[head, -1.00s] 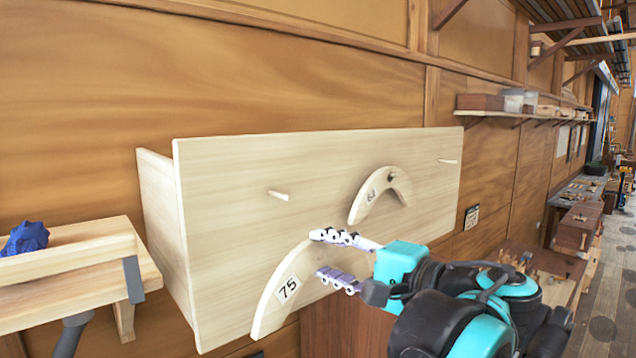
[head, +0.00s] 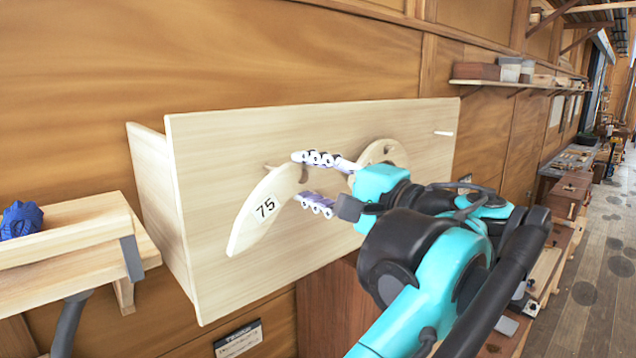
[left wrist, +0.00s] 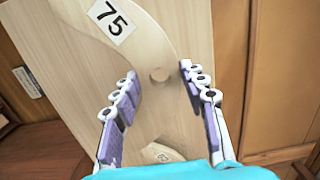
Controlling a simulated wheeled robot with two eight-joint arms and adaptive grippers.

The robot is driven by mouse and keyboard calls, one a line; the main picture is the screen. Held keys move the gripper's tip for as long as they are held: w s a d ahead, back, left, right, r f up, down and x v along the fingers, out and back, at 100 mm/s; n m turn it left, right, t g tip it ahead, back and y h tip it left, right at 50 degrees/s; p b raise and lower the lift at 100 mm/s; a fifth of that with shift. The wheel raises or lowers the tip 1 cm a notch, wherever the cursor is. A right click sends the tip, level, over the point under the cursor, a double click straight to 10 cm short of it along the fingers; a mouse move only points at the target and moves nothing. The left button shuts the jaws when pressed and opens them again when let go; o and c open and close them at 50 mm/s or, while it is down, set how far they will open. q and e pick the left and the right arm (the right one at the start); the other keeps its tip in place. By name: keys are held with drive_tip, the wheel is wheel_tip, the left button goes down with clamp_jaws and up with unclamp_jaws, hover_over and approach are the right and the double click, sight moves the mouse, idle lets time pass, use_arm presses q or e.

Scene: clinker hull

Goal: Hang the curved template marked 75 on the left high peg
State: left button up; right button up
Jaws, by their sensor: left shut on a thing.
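The curved template marked 75 (head: 262,210) is a pale wooden arc with a white label, held in front of the pegboard (head: 225,130). My left gripper (head: 305,180) is shut on its upper right part, with a finger on each side. The template also shows in the left wrist view (left wrist: 90,22) between my fingers (left wrist: 158,88). The left high peg (head: 269,167) shows just above the template's upper edge. A round spot (left wrist: 159,74) lies between the fingers; I cannot tell whether it is a hole or a peg end. My right gripper is not in view.
A second curved template (head: 385,152) hangs on the board, partly hidden by my left gripper. A bare peg (head: 443,133) sticks out at the board's right. A wooden shelf (head: 70,238) with a blue lump (head: 20,220) stands at the left.

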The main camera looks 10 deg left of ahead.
use_arm(q)
drive_tip(key=shift+f+b+x, duration=0.2)
drive_tip(key=shift+b+x, duration=0.25)
drive_tip(key=shift+x, duration=2.2)
drive_tip(key=shift+w+a+f, duration=0.25)
drive_tip(key=shift+w+a, duration=0.2)
drive_tip(key=shift+w, duration=0.2)
drive_tip(key=o, duration=1.5)
